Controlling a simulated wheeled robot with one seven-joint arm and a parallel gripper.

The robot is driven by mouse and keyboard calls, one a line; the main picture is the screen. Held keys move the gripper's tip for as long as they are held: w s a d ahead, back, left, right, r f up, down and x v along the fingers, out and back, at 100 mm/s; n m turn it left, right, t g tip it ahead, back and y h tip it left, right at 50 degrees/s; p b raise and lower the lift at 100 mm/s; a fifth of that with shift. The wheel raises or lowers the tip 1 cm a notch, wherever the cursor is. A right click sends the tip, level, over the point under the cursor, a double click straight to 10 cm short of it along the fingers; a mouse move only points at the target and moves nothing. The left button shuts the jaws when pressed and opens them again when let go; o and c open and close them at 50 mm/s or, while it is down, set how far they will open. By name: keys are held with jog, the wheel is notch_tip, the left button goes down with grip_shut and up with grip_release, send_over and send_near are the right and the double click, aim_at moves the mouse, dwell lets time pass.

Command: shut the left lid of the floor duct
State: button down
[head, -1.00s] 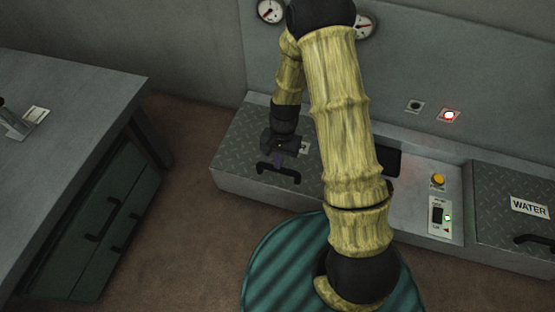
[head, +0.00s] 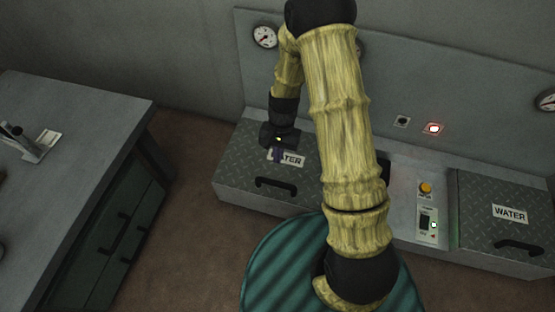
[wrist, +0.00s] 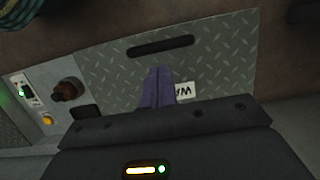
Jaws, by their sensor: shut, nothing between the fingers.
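The left lid (head: 245,165) of the floor duct is a grey tread-plate panel with a black handle (head: 275,186) near its front edge and a partly covered WATER label (head: 291,160). It lies flat on the duct, with no gap visible. My gripper (head: 278,156) is over the label, behind the handle. Its purple fingers are together and empty. In the wrist view, the fingers (wrist: 160,82) point at the lid (wrist: 222,55) between its label and handle. I cannot tell whether they touch it. My arm hides the lid's right edge in the head view.
The right lid (head: 485,215), also labelled WATER, lies flat. Between the lids is a panel with a yellow button (head: 425,188) and a green-lit switch (head: 433,225). A red-lit switch (head: 433,128) is on the back wall. A grey bench (head: 85,115) stands left, with open floor between.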

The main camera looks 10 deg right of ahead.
jog(key=shift+p+v, duration=0.65)
jog(key=shift+v, duration=1.3)
jog(key=shift+a, duration=0.1)
jog(key=s+d+r+n+t+p, duration=0.2)
jog(key=s+d+r+p, duration=0.1)
jog(key=r, duration=0.6)
jog(key=s+d+r+n+t+h+p, duration=0.1)
jog(key=s+d+r+p, duration=0.2)
jog(key=r, duration=0.7)
jog(key=s+d+r+n+t+p, duration=0.2)
jog(key=s+r+p, duration=0.15)
jog(key=r, duration=0.55)
jog(key=w+p+v, duration=0.2)
jog(key=p+v, duration=1)
jog(key=w+r+p+v, duration=0.1)
jog(key=w+p+v, duration=0.2)
jog(key=p+v, duration=0.9)
jog(key=w+r+p+v, duration=0.1)
jog(key=w+p+v, duration=0.2)
jog(key=p+v, duration=0.9)
jog(key=shift+s+a+r+p, duration=0.15)
jog(key=shift+a+p, duration=0.2)
jog(key=shift+p, duration=0.45)
